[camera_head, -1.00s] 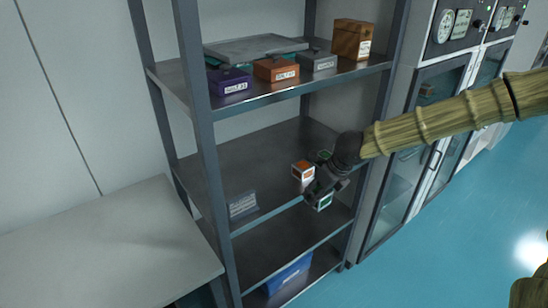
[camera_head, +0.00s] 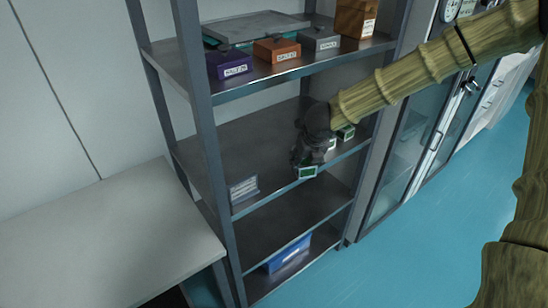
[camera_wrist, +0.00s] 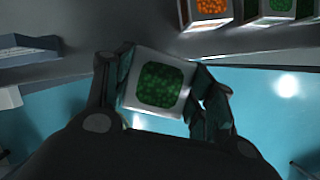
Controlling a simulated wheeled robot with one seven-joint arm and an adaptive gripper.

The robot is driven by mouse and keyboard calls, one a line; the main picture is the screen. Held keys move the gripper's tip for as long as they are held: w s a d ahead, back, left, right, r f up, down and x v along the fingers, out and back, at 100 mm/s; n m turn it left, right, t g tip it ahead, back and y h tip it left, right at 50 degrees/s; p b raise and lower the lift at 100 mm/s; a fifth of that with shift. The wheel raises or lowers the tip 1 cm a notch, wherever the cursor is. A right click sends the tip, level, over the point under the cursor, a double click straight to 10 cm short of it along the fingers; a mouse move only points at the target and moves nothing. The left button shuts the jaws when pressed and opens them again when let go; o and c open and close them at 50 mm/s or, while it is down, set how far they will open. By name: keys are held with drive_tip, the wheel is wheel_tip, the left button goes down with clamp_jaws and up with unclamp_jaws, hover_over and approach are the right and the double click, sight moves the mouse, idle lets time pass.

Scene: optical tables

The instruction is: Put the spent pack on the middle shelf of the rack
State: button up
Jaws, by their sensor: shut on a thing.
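My gripper (camera_wrist: 160,100) is shut on a white cube-shaped pack with a green face (camera_wrist: 158,85), which it grips from both sides. In the head view the held pack (camera_head: 307,173) is at the front edge of the rack's shelf (camera_head: 250,150) below the boxes. In the wrist view its support is not clear. An orange-faced pack (camera_wrist: 210,8) and another green-faced pack (camera_wrist: 280,8) stand on that shelf, to the right of my gripper. I cannot read which pack is marked spent.
A small label stand (camera_head: 243,189) is at the shelf's left front. Labelled boxes (camera_head: 277,48) fill the shelf above. A lower shelf (camera_head: 290,218) is bare, and a blue bin (camera_head: 288,252) sits beneath. The shelf between label stand and gripper is clear. A white table (camera_head: 100,240) stands left.

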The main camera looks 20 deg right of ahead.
drive_tip(key=w+a+p, duration=0.1)
drive_tip(key=w+a, duration=0.1)
drive_tip(key=w+a+p, duration=0.1)
drive_tip(key=w+a, duration=0.1)
drive_tip(key=a, duration=0.1)
drive_tip(key=w+a+p, duration=0.1)
drive_tip(key=w+a, duration=0.1)
drive_tip(key=w, duration=0.1)
drive_tip(key=shift+w+a+f, duration=0.1)
drive_tip(key=shift+a+f, duration=0.15)
drive_tip(key=shift+f, duration=0.15)
wheel_tip(320, 180, down, 3)
drive_tip(key=shift+w+a+r+p, duration=0.1)
drive_tip(key=shift+a+r+p, duration=0.1)
drive_tip(key=shift+p, duration=0.6)
drive_tip(key=shift+d+f, duration=0.15)
drive_tip(key=shift+f, duration=0.35)
drive_tip(key=shift+f, duration=0.1)
drive_tip(key=o, duration=1.1)
drive_tip(key=shift+r, duration=0.5)
drive_tip(key=b+v, duration=0.1)
drive_tip(key=v, duration=0.3)
drive_tip(key=shift+s+b, duration=0.25)
drive_tip(key=shift+b, duration=0.1)
drive_tip(key=s+b, duration=0.4)
drive_tip(key=s, duration=0.8)
drive_tip(key=shift+a, duration=0.25)
